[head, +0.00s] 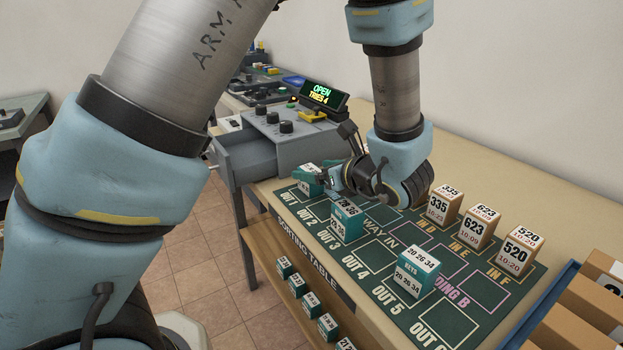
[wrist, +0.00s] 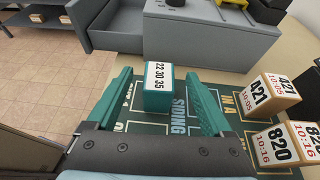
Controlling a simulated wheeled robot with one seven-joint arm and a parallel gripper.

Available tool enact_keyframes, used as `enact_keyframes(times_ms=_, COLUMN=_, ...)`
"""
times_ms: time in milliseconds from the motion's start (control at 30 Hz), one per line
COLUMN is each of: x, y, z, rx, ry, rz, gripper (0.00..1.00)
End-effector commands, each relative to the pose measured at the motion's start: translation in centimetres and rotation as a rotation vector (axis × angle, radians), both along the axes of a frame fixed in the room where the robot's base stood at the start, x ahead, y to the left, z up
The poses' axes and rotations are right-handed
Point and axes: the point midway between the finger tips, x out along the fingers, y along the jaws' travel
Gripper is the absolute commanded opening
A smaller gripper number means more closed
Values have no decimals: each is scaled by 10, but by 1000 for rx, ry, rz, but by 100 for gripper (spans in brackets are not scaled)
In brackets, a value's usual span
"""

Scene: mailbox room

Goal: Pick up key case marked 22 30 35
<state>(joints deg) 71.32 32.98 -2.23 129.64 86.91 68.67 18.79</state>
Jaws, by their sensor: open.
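The key case marked 22 30 35 (wrist: 157,98) is a teal block with a white label, standing on the sorting board in the wrist view. My gripper (wrist: 158,77) is open, with one teal finger on each side of the case and a visible gap on both sides. In the head view my gripper (head: 338,178) is low over the board's far left end. A teal case (head: 308,186) stands beside it there, partly hidden by the gripper, its label hard to read.
Two other teal key cases, a near one (head: 416,277) and a middle one (head: 345,224), stand on the board (head: 470,318). Tan numbered blocks (head: 476,232) stand to the right. A grey control box (head: 290,140) with an open drawer is beyond. Its display (head: 320,95) reads OPEN, TRIES 4.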

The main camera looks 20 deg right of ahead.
Motion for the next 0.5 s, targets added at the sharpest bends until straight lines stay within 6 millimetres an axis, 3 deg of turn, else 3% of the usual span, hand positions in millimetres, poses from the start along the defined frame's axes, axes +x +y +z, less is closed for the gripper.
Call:
enact_keyframes(times_ms=300, x=38, y=10, z=-15, rx=2, ry=1, rz=2, gripper=85)
enact_keyframes(times_ms=500, x=49, y=11, z=-21, rx=-1, ry=1, rz=1, gripper=85)
